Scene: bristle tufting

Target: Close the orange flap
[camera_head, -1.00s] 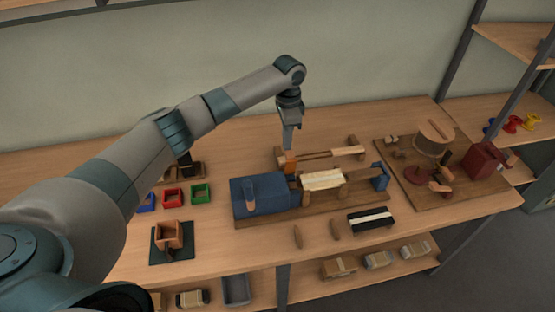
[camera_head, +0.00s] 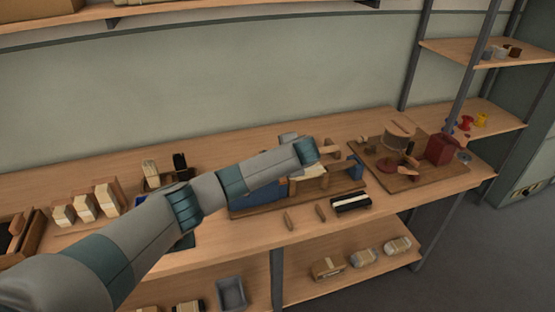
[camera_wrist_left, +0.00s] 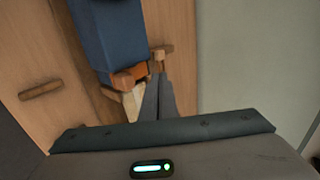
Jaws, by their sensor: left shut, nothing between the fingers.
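The orange flap (camera_wrist_left: 124,77) sits at the end of the blue box (camera_wrist_left: 106,35) in the left wrist view. Only a small orange patch of it (camera_head: 284,182) shows in the head view, beside my arm. My left gripper (camera_wrist_left: 157,82) is shut and empty, with its fingertips just right of the flap. I cannot tell whether they touch it. In the head view my forearm and wrist cover the gripper's fingers and most of the blue box (camera_head: 243,201). How far the flap stands open is unclear. My right gripper is not in view.
A black-and-white brush block (camera_head: 351,202) and two small wooden pieces (camera_head: 288,220) lie in front of the machine. A round wooden device (camera_head: 400,136) and a dark red box (camera_head: 440,149) stand to the right. Small blocks (camera_head: 84,208) stand at the left.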

